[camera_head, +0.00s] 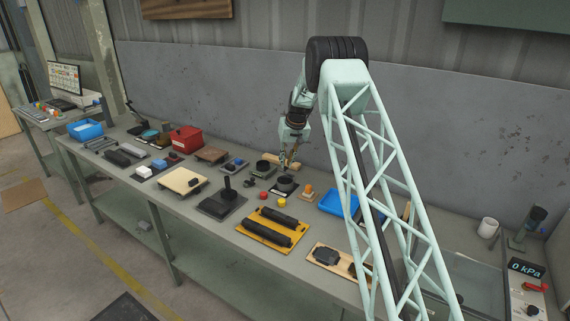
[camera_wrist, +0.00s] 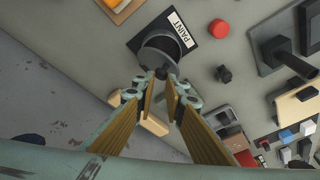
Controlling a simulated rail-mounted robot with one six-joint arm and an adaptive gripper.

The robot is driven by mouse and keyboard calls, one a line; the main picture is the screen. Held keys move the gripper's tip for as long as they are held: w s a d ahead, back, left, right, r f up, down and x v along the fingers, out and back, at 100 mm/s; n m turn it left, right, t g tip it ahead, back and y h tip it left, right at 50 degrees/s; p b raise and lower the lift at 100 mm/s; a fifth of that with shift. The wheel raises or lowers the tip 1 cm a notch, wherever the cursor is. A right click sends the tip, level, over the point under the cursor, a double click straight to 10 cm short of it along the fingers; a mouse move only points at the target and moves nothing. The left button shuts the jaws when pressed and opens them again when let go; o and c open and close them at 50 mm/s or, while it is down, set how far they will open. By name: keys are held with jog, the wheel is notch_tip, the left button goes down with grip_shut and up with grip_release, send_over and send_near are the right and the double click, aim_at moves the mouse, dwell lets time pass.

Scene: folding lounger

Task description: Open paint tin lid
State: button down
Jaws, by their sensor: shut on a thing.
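The paint tin (camera_wrist: 166,46) is a small dark round tin with a grey rim on a black mat that has a white PAINT label (camera_wrist: 181,28). It also shows in the head view (camera_head: 286,184), on the bench below my gripper. My gripper (camera_wrist: 162,77) has its fingertips closed in on a small dark knob (camera_wrist: 161,73) at the near edge of the tin's top. The fingers point down at the tin.
A red round button (camera_wrist: 218,28) and a small dark knob stand close to the tin. A yellow tray with black rollers (camera_head: 270,228) lies in front. A blue tray (camera_head: 338,203) is to the right. The grey wall panel (camera_head: 220,95) rises behind the bench.

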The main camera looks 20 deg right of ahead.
jog(key=shift+s+d+f, duration=0.2)
jog(key=shift+d+f, duration=0.3)
jog(key=shift+f, duration=0.2)
jog(key=c, duration=3)
grip_release()
jog(key=o, duration=0.4)
jog(key=shift+d+f, duration=0.2)
jog(key=shift+d, duration=0.2)
jog(key=shift+o, duration=0.2)
jog(key=shift+w+a, duration=0.1)
jog(key=shift+w+a+r, duration=0.1)
jog(key=shift+a+r, duration=0.1)
jog(key=shift+r, duration=0.05)
jog(key=shift+r, duration=0.2)
jog(key=shift+r, duration=0.45)
jog(key=v, duration=1)
jog(key=shift+s+r, duration=0.25)
jog(key=shift+r, duration=0.05)
